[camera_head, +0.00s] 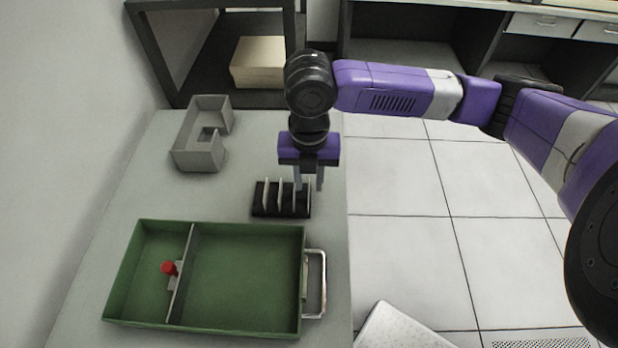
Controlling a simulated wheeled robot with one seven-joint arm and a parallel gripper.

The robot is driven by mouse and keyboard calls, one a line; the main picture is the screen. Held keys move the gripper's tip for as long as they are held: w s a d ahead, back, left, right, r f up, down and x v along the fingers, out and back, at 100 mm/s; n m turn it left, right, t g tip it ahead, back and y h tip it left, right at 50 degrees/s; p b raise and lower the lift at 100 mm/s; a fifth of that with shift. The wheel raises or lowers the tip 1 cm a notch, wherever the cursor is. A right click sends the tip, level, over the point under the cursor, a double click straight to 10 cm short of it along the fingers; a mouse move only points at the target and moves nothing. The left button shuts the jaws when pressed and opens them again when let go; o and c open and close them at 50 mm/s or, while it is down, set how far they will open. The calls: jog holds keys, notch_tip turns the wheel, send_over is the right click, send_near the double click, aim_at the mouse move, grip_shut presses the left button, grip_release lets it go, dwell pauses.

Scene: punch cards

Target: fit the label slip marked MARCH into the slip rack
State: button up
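The black slip rack (262,211) stands on the pale table below my gripper, with several thin pale slips (280,193) upright in it. The markings on the slips are too small to read, so I cannot tell which one is MARCH. My gripper (309,184) points down at the right end of the rack. Its two fingers are apart, with the left finger close to the slips near that end. I see no slip clearly clamped between them, and the fingertips partly hide the rack's right end.
A green two-part tray (245,324) with a metal handle (322,284) lies in front of the rack. A red-knobbed piece (169,269) sits by its divider. A grey angular holder (198,157) stands at the back left. Table between holder and rack is clear.

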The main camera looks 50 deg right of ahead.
jog(key=shift+r, duration=0.1)
notch_tip(320, 180, up, 8)
jog(key=shift+f, duration=0.2)
dwell(0.4)
dwell(0.6)
